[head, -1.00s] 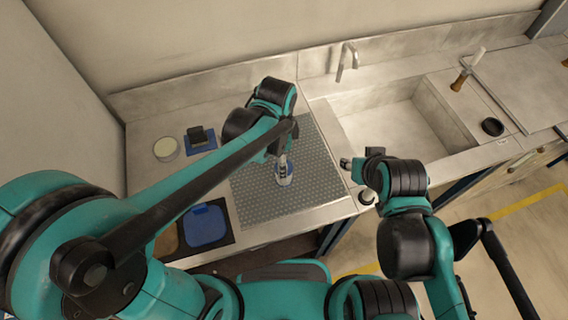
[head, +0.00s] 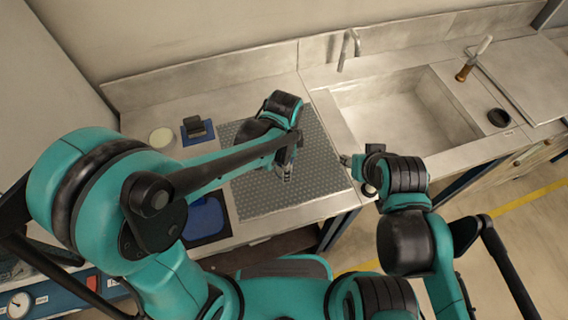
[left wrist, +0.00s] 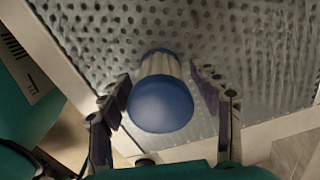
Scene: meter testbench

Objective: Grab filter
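In the left wrist view a blue-topped cylinder (left wrist: 160,100) with a pale ribbed body, likely the filter, stands between the fingers of my left gripper (left wrist: 168,88). The fingers are spread, one on each side of it, with narrow gaps. In the head view my left gripper (head: 284,172) points down over the grey dimpled mat, and the arm and gripper hide the cylinder there. My right gripper (head: 346,160) is above the bench beside the mat's right edge, and its finger opening is too small to judge.
The dimpled mat (head: 255,198) lies on the metal bench. A black device (head: 197,128) on a blue base and a pale round dish (head: 161,137) are at the back left. A blue tray (head: 205,220) is front left. A sink (head: 400,120) with a tap (head: 346,48) is at right.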

